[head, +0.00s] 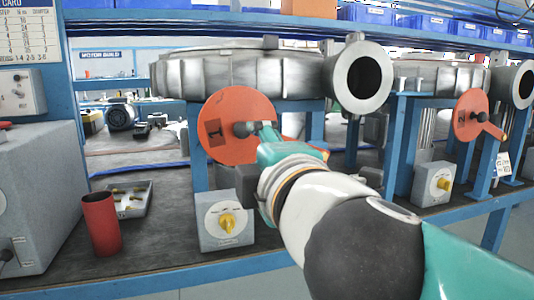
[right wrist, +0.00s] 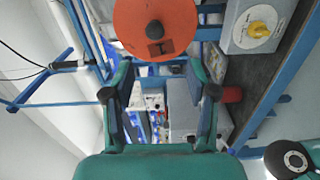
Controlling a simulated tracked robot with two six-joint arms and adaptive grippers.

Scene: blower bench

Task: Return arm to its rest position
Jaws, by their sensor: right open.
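My right gripper (head: 272,138) reaches in from the right in the head view, in front of the orange disc (head: 222,140) marked 1. In the right wrist view, its two fingers stand wide apart with nothing between them (right wrist: 159,93). The disc also shows there (right wrist: 180,18), ahead of the fingers, with a dark knob (right wrist: 155,31) at its middle. In the head view, part of the disc's right side is hidden by the gripper. Whether the gripper touches the disc is not clear. My left gripper is not in view.
A metal blower housing (head: 230,75) with a round outlet (head: 362,77) stands above the disc. Below are a grey box with a yellow knob (head: 226,222), a red cup (head: 101,224) and a small tray (head: 130,187). A second orange disc (head: 467,112) stands to the right.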

